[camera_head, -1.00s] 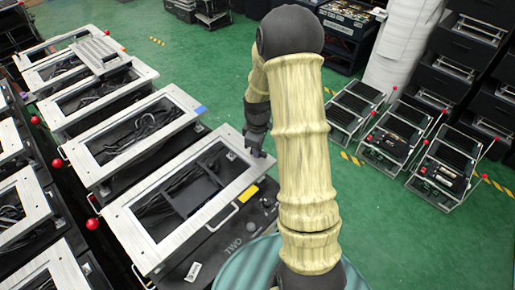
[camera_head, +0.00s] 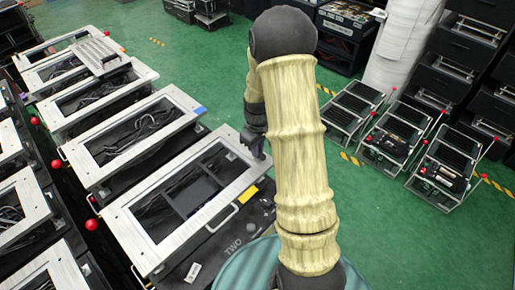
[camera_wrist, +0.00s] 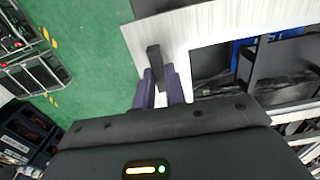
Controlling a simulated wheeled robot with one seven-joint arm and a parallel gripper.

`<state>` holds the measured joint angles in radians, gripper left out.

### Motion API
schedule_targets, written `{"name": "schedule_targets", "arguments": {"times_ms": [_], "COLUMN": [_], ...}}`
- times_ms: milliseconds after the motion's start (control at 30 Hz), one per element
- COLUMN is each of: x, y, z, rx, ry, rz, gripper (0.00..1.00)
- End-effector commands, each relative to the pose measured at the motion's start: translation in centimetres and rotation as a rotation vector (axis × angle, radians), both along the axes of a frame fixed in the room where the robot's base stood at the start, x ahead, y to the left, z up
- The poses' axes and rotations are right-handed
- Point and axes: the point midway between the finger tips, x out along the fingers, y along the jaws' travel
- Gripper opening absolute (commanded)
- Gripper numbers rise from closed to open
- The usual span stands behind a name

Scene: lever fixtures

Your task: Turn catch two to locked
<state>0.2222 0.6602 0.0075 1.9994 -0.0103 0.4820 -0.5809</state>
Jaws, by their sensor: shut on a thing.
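The case labelled TWO (camera_head: 235,243) has a silver frame around a dark opening and stands in front of me. Its catch, a small dark upright lever (camera_wrist: 155,62), sits at the corner of the silver frame in the wrist view. My gripper (camera_wrist: 160,88) has its two purple-grey fingers closed around the lower part of that lever. In the head view my gripper (camera_head: 258,152) is at the frame's far right corner, mostly hidden by my arm, and the catch cannot be made out there.
More silver-framed cases (camera_head: 130,140) stand in rows to the left, with red knobs beside them. Folding racks (camera_head: 395,135) stand at the right. Green floor (camera_head: 205,60) is clear beyond the cases.

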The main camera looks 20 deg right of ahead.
Motion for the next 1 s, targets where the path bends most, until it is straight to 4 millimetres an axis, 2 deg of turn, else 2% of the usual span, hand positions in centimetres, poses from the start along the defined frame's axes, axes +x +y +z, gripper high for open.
{"name": "schedule_targets", "arguments": {"times_ms": [133,167,267,667,867,1000], "x": [0.0,0.0,0.0,0.1,0.1,0.1], "y": [0.0,0.0,0.0,0.0,0.0,0.0], "z": [0.0,0.0,0.0,0.6,3.1,5.9], "rx": [0.0,0.0,0.0,0.0,-0.001,-0.001], "ry": [-0.001,-0.001,-0.001,-0.003,-0.007,-0.007], "rz": [-0.002,-0.002,-0.001,0.0,0.0,0.0], "gripper": [0.0,0.17,0.35,0.35,0.35,0.35]}}
